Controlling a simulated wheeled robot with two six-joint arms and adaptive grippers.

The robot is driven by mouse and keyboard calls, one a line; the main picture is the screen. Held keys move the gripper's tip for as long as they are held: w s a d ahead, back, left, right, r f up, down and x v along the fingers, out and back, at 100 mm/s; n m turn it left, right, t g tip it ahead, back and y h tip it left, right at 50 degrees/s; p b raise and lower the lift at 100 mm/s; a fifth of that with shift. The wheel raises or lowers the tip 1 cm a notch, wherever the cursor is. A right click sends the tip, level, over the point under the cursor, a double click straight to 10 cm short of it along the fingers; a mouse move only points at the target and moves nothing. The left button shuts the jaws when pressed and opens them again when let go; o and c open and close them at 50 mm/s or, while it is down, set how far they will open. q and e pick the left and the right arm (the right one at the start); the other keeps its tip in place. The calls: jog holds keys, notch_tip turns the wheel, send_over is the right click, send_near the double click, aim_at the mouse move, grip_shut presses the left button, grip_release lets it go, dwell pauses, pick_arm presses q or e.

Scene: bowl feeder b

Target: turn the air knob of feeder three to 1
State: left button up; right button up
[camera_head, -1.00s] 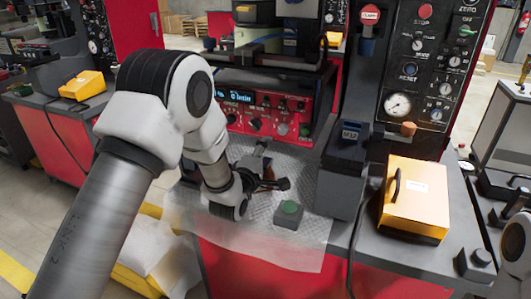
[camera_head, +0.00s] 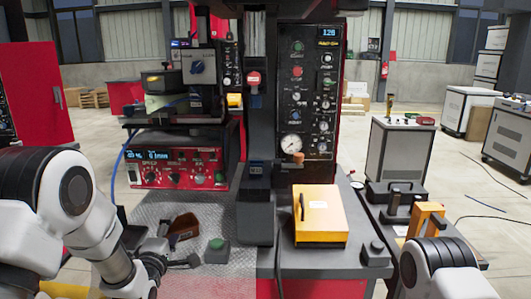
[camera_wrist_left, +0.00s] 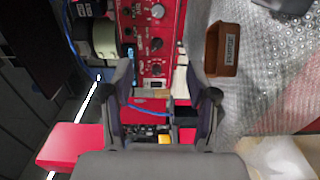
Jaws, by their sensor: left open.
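A red control unit (camera_head: 175,153) with blue displays and a row of knobs stands at the back left of the bench. In the left wrist view the red unit (camera_wrist_left: 172,28) appears turned sideways, with several round knobs on its face. I cannot read which knob is the air knob or which feeder is three. My left gripper (camera_head: 188,261) is low over the bench, in front of the unit. Its fingers (camera_wrist_left: 168,95) are spread and empty in the left wrist view, apart from the knobs. My right arm shows at the lower right, its gripper out of view.
A black panel (camera_head: 310,75) with a gauge and buttons stands right of the column. A yellow box (camera_head: 320,214) sits on the right bench. A brown bin (camera_head: 183,227) and a green-button box (camera_head: 216,250) are near my left gripper. The textured bench top is otherwise mostly clear.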

pick_arm(q)
jog(key=s+a+f+m+g+p, duration=0.15)
jog(key=s+f+g, duration=0.35)
jog(key=s+f, duration=0.7)
jog(key=s+d+f+m+g, duration=0.15)
jog(key=s+f+g, duration=0.25)
jog(key=s+f, duration=0.85)
jog(key=s+f+m+g, duration=0.4)
jog(key=s+m, duration=0.3)
jog(key=s, duration=0.3)
jog(key=s+a+f+m+g, duration=0.1)
jog(key=s+f+m+g, duration=0.3)
jog(key=s+m, duration=0.3)
jog(key=s+g, duration=0.1)
jog(key=s, duration=0.2)
pick_arm(e)
jog(key=shift+r, duration=0.9)
pick_arm(q)
jog(key=shift+w+y, duration=0.1)
jog(key=shift+y, duration=0.2)
